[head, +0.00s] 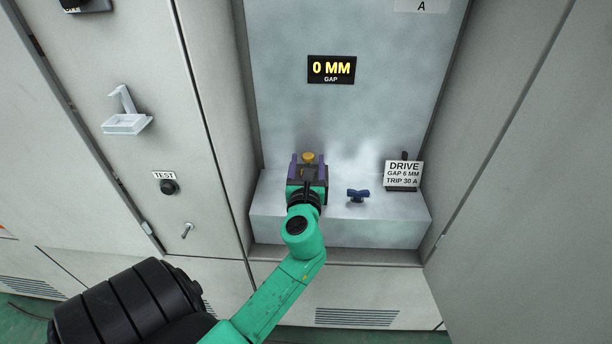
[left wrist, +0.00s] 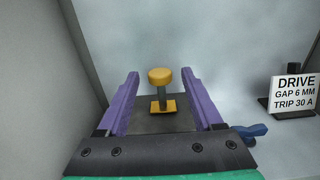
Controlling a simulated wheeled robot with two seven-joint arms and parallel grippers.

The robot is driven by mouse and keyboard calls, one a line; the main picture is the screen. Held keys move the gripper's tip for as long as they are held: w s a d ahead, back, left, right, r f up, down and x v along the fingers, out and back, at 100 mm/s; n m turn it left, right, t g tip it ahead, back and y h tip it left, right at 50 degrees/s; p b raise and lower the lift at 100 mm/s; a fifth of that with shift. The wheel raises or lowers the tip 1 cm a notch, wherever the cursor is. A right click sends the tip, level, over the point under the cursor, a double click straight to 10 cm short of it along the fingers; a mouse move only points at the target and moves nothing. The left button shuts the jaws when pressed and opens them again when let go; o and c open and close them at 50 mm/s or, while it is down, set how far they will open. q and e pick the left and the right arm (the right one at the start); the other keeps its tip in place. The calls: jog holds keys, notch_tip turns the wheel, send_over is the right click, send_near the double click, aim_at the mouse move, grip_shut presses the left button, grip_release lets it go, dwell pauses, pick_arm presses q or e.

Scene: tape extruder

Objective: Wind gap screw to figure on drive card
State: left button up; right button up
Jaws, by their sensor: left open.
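The gap screw (left wrist: 160,78) has a round yellow head on a dark stem with a yellow foot; its head also shows in the head view (head: 308,157). My left gripper (head: 307,170) is over the ledge at the screw. In the left wrist view its purple fingers (left wrist: 161,95) are open, one on each side of the screw, with gaps on both sides. The gap display (head: 331,69) reads 0 MM. The drive card (head: 403,174) reads GAP 6 MM, TRIP 30 A; it also shows in the left wrist view (left wrist: 293,92). My right gripper is not in view.
A blue wing-shaped handle (head: 358,195) stands on the ledge (head: 390,232) between my left gripper and the card. Cabinet walls flank the recess. On the left panel are a TEST button (head: 169,187), a small lever (head: 187,230) and an open white cover (head: 125,122).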

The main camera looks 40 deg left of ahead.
pick_arm(q)
jog(key=b+v, duration=0.1)
jog(key=v, duration=1)
jog(key=shift+s+d+b, duration=0.15)
jog(key=shift+b, duration=0.25)
